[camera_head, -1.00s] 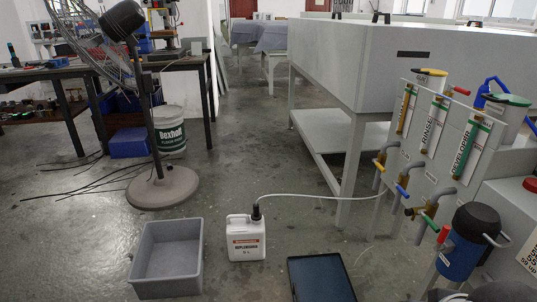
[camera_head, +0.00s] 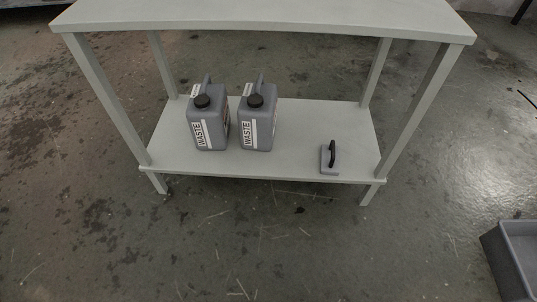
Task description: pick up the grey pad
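The grey pad (camera_head: 327,162) is a small flat grey block with a black handle on top. It lies at the right front of the lower shelf (camera_head: 290,169) of a pale grey table, close to the shelf's front edge. The table top (camera_head: 265,16) overhangs the shelf. My gripper is not in view.
Two grey waste jugs (camera_head: 208,125) with black caps stand on the shelf to the left of the pad. Table legs (camera_head: 406,115) stand at the corners. A grey bin (camera_head: 508,262) is on the floor at the lower right. The floor in front is clear.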

